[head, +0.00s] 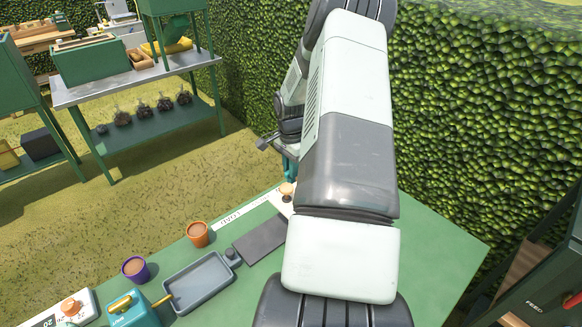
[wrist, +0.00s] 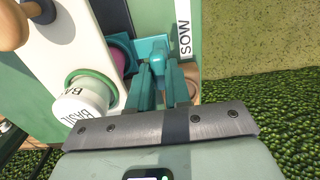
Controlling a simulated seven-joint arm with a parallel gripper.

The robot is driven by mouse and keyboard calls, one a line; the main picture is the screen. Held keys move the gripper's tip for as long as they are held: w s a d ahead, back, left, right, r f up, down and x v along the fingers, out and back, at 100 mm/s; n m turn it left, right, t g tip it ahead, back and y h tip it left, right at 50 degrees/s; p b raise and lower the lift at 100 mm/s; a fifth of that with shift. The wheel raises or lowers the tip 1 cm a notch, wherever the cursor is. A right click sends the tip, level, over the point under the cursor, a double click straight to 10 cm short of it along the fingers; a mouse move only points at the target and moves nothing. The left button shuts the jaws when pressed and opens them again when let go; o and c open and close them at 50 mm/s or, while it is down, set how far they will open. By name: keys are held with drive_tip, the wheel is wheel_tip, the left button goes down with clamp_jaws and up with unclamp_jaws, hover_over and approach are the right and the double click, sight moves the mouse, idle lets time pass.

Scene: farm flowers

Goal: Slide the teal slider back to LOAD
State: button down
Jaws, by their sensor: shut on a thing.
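The teal slider (wrist: 152,47) shows in the wrist view between and just beyond the fingertips of my gripper (wrist: 161,76). My gripper is shut on it, and the fingers hide part of it. A white label reading SOW (wrist: 184,32) lies just to the right of the slider in the wrist view. In the head view my arm covers most of this area, and only a little teal shows beside the arm at my gripper (head: 289,170). A white strip (head: 229,220) with small lettering, too small to read surely, lies along the table's left edge.
A white jar labelled BASIL (wrist: 80,105) stands close left of my gripper. A wooden knob (wrist: 10,28) is at the upper left of the wrist view. On the green table (head: 435,245) are a grey tray (head: 197,285), an orange pot (head: 198,234) and a purple pot (head: 135,269).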

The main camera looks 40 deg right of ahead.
drive_tip(key=a, duration=2)
drive_tip(key=shift+a, duration=0.35)
drive_tip(key=c, duration=1.4)
unclamp_jaws()
drive_tip(key=shift+a, duration=0.1)
drive_tip(key=o, duration=0.3)
drive_tip(key=shift+o, duration=0.2)
drive_tip(key=shift+d+r, duration=0.1)
drive_tip(key=shift+d, duration=0.1)
wheel_tip(320, 180, up, 11)
